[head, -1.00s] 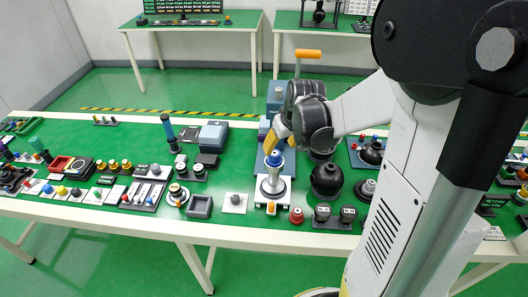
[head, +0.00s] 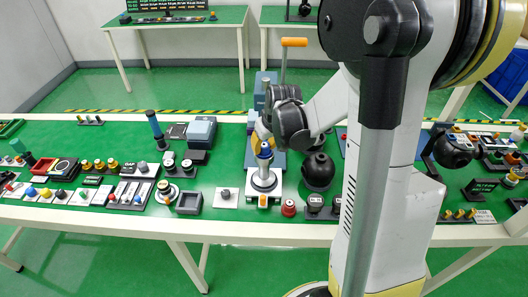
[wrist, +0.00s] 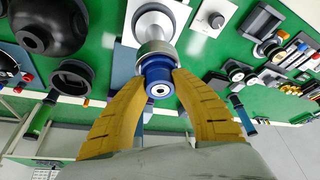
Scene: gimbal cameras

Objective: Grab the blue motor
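The blue motor (head: 265,151) sits upright on top of a silver, round-based stand (head: 264,181) near the front of the long green table. In the wrist view the blue motor (wrist: 158,70) is in the middle, with a grey collar against the stand beyond it. My gripper (wrist: 159,77) has its two yellow fingers on opposite sides of the motor, with the tips against its sides. In the head view my gripper (head: 260,146) comes from the upper right, and the arm hides part of it.
A black dome (head: 318,171) stands close to the right of the motor stand, with a small red knob (head: 289,208) in front. A crank with an orange handle (head: 294,42) rises behind.

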